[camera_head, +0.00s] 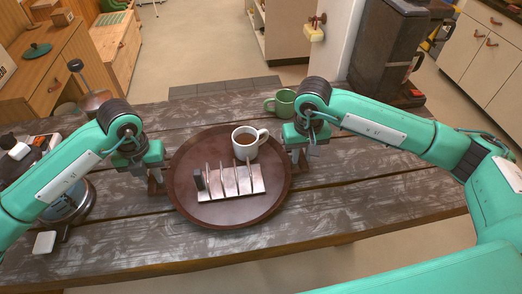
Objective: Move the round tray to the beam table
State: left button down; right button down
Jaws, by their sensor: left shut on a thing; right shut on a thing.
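The round tray (222,213) is dark brown and lies level at the middle of the view, over a weathered plank table (350,195). I cannot tell whether it rests on the planks or hangs just above them. It carries a white mug (244,151) of dark drink and a metal rack (240,184) with upright dividers and a dark piece at its left end. My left gripper (158,180) is shut on the tray's left side. My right gripper (299,156) is shut on its right side. The fingertips are partly hidden.
A green mug (282,102) stands behind my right gripper. A scale-like appliance (68,205) and a small white block (44,242) are at the table's left. A dark bin-like unit (388,50) stands beyond. The table's right part is clear.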

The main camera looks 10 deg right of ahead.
pick_arm(q)
jog(key=shift+f, duration=0.3)
pick_arm(e)
jog(key=shift+f, duration=0.3)
pick_arm(q)
jog(key=c, duration=1.7)
grip_release()
jog(key=shift+f, duration=0.15)
pick_arm(e)
jog(key=c, duration=1.7)
grip_release()
jog(key=shift+f, duration=0.1)
pick_arm(q)
jog(key=o, duration=0.4)
pick_arm(e)
jog(key=o, duration=0.4)
pick_arm(q)
jog(key=shift+o, duration=0.2)
pick_arm(e)
jog(key=shift+o, duration=0.2)
pick_arm(q)
jog(key=shift+r, duration=0.2)
notch_tip(320, 180, up, 8)
jog(key=shift+f, duration=0.25)
jog(key=shift+r, duration=0.15)
pick_arm(e)
jog(key=shift+r, duration=0.3)
notch_tip(320, 180, up, 12)
jog(key=shift+f, duration=0.2)
